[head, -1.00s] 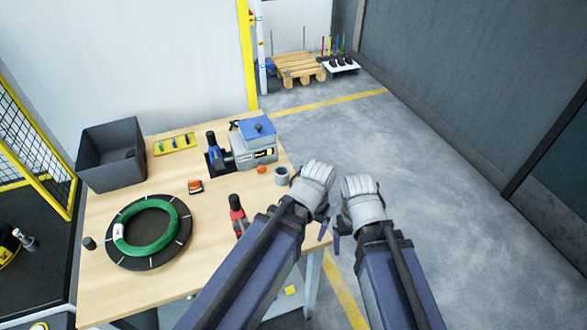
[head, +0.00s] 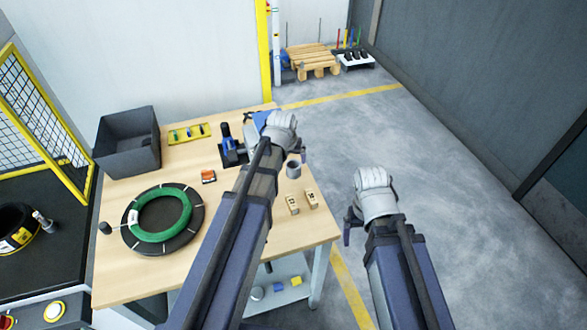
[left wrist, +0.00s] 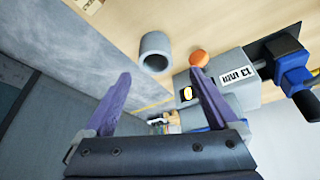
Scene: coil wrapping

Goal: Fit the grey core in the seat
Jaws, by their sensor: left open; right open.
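The grey core (head: 293,169), a short hollow cylinder, stands on the wooden table near its right edge. In the left wrist view the grey core (left wrist: 154,50) shows its open end, just beyond the two purple fingertips and apart from them. My left gripper (left wrist: 163,80) is open and empty. In the head view its hand (head: 281,130) is over the table's right edge, behind the core, and covers much of the grey and blue machine. My right gripper (head: 352,222) is open and empty, off the table to the right. I cannot make out the seat.
The machine's grey body (left wrist: 234,78) and an orange knob (left wrist: 199,58) are near the core. A green coil (head: 160,219) lies on a black disc at left. A dark bin (head: 127,145) and two small wooden blocks (head: 301,201) are on the table. The floor at right is clear.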

